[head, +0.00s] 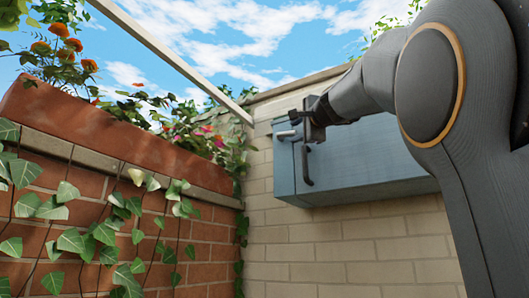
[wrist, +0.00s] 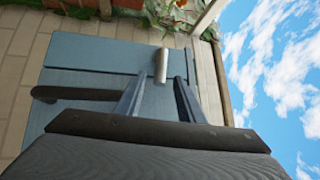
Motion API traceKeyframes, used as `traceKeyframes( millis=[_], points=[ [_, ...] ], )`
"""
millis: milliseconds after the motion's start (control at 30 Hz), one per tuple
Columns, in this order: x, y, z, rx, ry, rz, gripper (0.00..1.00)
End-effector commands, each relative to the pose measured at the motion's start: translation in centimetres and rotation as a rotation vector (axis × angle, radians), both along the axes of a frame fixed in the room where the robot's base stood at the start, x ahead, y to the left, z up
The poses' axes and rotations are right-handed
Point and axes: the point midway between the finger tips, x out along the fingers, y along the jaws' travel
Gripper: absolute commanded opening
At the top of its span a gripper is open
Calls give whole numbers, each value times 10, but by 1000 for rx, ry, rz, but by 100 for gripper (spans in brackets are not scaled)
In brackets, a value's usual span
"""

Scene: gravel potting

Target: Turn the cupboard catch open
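The blue-grey cupboard (head: 355,172) hangs on the pale brick wall. Its catch (head: 287,134), a short silver lever, sticks out at the left end, near the upper edge. In the wrist view the catch (wrist: 161,63) lies just ahead of my gripper (wrist: 159,80), in line with the gap between the two fingers. The fingers are apart with nothing clearly held; I cannot tell whether they touch the catch. In the head view my gripper (head: 297,117) is right beside the catch, and my arm hides part of the cupboard's upper side.
A dark bar handle (head: 307,166) stands on the cupboard front, just right of the catch; it also shows left of the fingers in the wrist view (wrist: 75,93). A brick planter (head: 110,135) with flowers and ivy stands at the left. Open air lies between planter and cupboard.

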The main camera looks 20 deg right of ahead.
Motion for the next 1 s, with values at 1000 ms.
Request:
traceKeyframes(
  millis=[1000],
  points=[
    [22, -3, 5, 0, -2, 0, 0]
  ],
)
